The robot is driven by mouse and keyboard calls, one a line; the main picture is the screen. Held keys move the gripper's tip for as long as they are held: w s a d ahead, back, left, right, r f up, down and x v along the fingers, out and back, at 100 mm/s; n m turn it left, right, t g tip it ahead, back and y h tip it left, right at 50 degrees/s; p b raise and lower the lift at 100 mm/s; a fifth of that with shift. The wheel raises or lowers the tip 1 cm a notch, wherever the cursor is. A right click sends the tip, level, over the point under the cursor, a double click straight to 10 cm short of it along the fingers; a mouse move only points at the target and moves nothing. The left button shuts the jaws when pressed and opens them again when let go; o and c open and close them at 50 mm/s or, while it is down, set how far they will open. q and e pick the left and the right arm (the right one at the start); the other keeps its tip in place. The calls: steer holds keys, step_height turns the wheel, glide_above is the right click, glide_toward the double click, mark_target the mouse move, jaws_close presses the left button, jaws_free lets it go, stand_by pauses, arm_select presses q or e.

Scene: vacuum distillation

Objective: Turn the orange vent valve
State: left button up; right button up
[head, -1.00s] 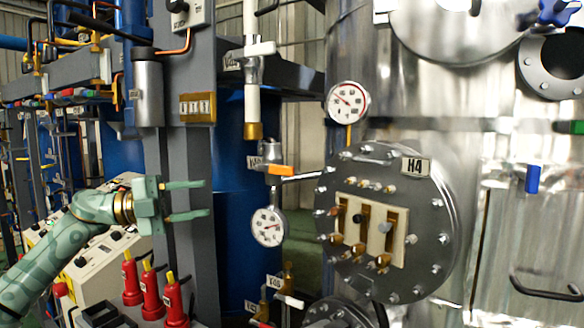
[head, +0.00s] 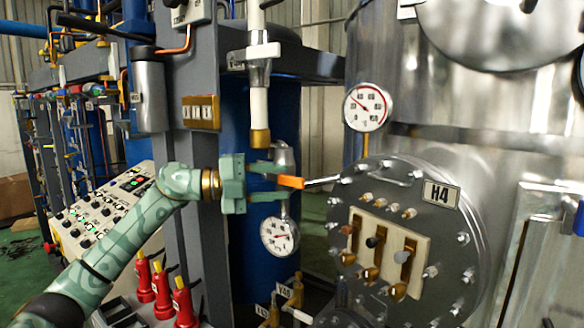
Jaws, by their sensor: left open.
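The orange vent valve handle (head: 291,182) is a short orange lever on a thin metal pipe, left of the round H4 flange. My left gripper (head: 285,184) comes in from the left with its two green fingers apart, one above the other. The upper fingertip overlaps the left end of the orange handle in the picture; I cannot tell whether it touches. The lower finger lies below the handle. The valve body behind the fingers is partly hidden. My right gripper is not in view.
A pressure gauge (head: 279,235) hangs just below the fingers, and another gauge (head: 367,107) sits upper right. The bolted H4 flange (head: 462,215) is close on the right. Red bottles (head: 162,285) stand at lower left, beside a control panel (head: 105,212).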

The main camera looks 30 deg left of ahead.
mark_target(288, 182)
arm_select(q)
steer(key=x, duration=0.2)
steer(key=shift+w+d+r+p, duration=0.1)
steer(key=shift+d+p, duration=0.2)
steer(key=shift+p, duration=0.1)
steer(key=shift+w+d, duration=0.35)
steer(key=shift+d, duration=0.05)
jaws_close()
